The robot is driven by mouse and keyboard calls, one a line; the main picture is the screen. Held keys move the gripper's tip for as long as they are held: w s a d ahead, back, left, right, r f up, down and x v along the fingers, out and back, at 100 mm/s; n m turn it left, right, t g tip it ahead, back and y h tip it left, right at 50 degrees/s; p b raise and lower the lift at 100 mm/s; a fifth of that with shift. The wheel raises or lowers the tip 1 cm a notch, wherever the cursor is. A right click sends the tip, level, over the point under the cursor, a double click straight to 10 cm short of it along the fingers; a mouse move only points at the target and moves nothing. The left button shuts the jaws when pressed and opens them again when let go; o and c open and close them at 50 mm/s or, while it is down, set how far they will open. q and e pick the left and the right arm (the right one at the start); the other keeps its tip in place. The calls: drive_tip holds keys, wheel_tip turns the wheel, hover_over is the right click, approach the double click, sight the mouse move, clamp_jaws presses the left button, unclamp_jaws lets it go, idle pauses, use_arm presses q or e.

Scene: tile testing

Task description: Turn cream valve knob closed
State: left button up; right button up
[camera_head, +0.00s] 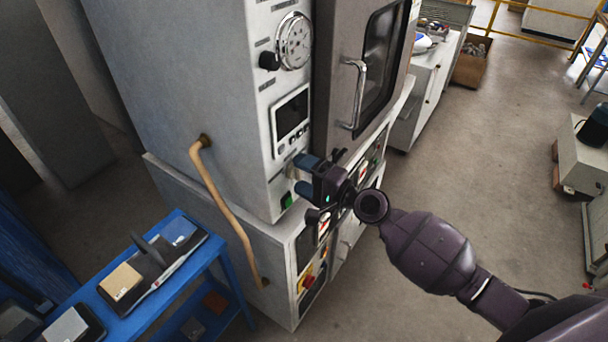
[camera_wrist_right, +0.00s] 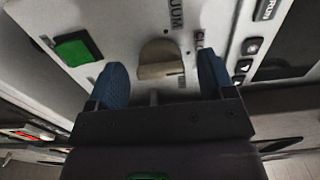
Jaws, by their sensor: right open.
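The cream valve knob (camera_wrist_right: 162,58) sits on the grey panel of the cabinet, between the two blue fingers of my right gripper (camera_wrist_right: 163,85) in the right wrist view. The fingers are open, with a visible gap on each side of the knob. In the head view my right gripper (camera_head: 303,174) is at the lower part of the panel, below the display, with its fingertips close to the panel face. The knob is mostly hidden behind the fingers there. My left gripper does not show.
A green button (camera_wrist_right: 78,48) is beside the knob. A display (camera_head: 291,118) and a round gauge (camera_head: 294,41) are above. The oven door handle (camera_head: 357,95) sticks out to the right. A blue cart (camera_head: 150,320) stands at lower left.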

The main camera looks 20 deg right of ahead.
drive_tip(key=b+v, duration=0.3)
drive_tip(key=v, duration=0.7)
drive_tip(key=shift+s+d, duration=0.25)
drive_tip(key=shift+s, duration=0.1)
